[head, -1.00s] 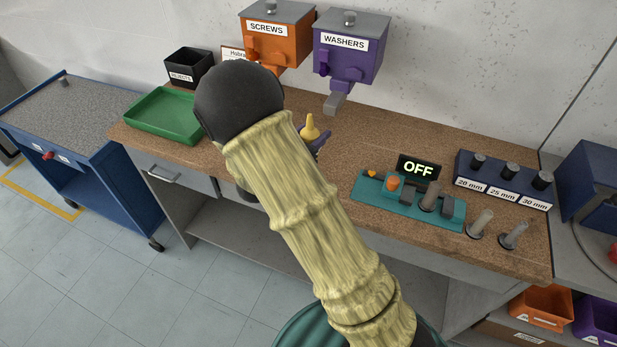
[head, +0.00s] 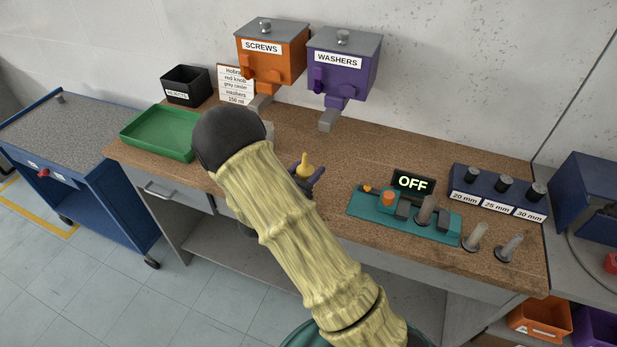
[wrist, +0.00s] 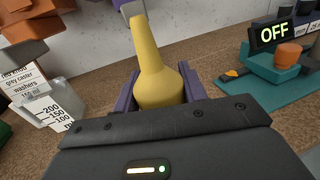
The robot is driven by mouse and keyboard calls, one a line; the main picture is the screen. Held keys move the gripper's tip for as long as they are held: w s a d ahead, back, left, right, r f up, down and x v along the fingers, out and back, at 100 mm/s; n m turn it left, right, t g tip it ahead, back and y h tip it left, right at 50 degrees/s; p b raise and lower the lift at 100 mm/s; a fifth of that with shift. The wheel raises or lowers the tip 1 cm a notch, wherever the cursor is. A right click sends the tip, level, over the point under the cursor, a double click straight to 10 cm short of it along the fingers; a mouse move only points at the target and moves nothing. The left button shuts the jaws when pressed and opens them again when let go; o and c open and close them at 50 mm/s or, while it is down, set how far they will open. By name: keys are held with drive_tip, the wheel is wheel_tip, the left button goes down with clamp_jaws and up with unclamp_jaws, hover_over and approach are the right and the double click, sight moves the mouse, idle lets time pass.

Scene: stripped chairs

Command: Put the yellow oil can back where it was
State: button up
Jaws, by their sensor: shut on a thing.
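The yellow oil can (wrist: 158,75) stands between the two purple fingers of my gripper (wrist: 156,92) in the wrist view, its narrow spout pointing up. My gripper is shut on its body. In the head view only the upper part of the oil can (head: 305,166) shows, over the middle of the workbench, with a purple finger beside it. My arm hides the rest of my gripper (head: 308,180). I cannot tell whether the can's base touches the bench.
The workbench (head: 345,160) carries a green tray (head: 155,136), black rejects bin (head: 187,86), card (head: 235,85), measuring cup (wrist: 48,100), teal fixture (head: 365,203) with an OFF display (head: 412,183), and blue size rack (head: 500,190). Screws (head: 270,50) and washers (head: 343,65) dispensers hang above. Bare bench lies around the can.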

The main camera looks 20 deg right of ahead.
drive_tip(key=shift+f, duration=1.6)
drive_tip(key=shift+f, duration=0.25)
drive_tip(key=o, duration=1.2)
drive_tip(key=shift+r, duration=0.1)
drive_tip(key=shift+r, duration=0.2)
drive_tip(key=b+v, duration=0.2)
drive_tip(key=v, duration=1)
